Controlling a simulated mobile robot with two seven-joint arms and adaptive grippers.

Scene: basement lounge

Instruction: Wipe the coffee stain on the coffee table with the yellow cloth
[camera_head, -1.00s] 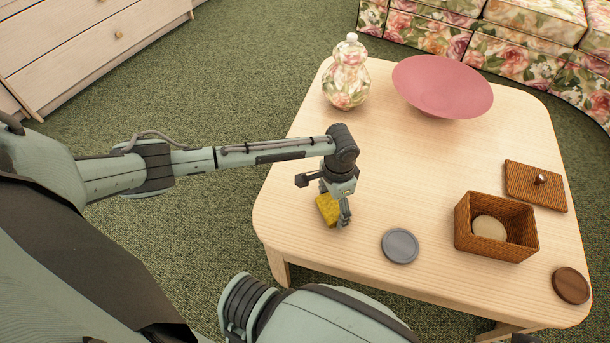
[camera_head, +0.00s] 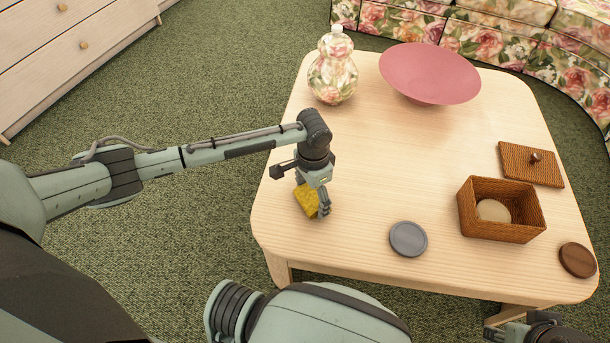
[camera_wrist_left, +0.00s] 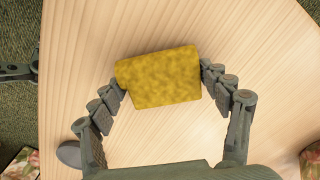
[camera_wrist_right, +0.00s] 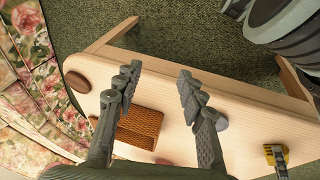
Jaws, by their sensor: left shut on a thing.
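The yellow cloth (camera_head: 306,201) is a small folded block near the left front edge of the coffee table (camera_head: 350,170). My left gripper (camera_head: 313,202) points down and is shut on it. In the left wrist view the cloth (camera_wrist_left: 160,78) sits between the two fingertips, over the light wood. Whether it touches the tabletop is hard to tell. No coffee stain shows on the visible tabletop; the wood under the cloth is hidden. My right gripper (camera_wrist_right: 158,75) is open and empty; in the head view only part of that arm shows at the bottom right.
A grey coaster (camera_head: 408,239) lies right of the cloth. Farther right are a wicker box (camera_head: 502,225), its lid (camera_head: 530,164) and a brown coaster (camera_head: 577,260). A floral jar (camera_head: 333,75) and a pink bowl (camera_head: 430,75) stand at the back. The table's middle is clear.

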